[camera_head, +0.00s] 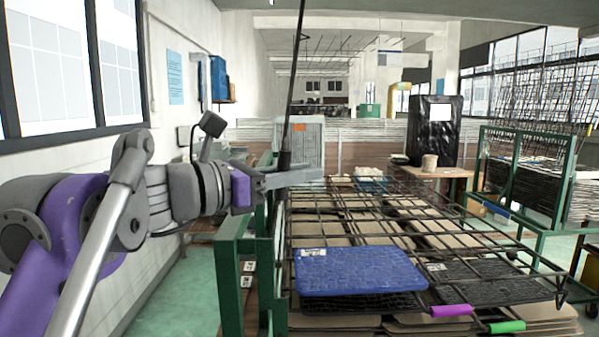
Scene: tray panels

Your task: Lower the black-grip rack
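Thin dark bars rise steeply from the green frame to the top of the view; they look like the edge of a raised rack. A black sleeve, which looks like the black grip (285,160), sits low on these bars. My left gripper (300,178) reaches in from the left, its pale fingers level with the lower end of the sleeve. They overlap it in the picture; I cannot tell whether they touch it or how far apart they are. The rest of the raised rack is out of view. My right gripper is not in view.
A green post (232,285) stands below my gripper.

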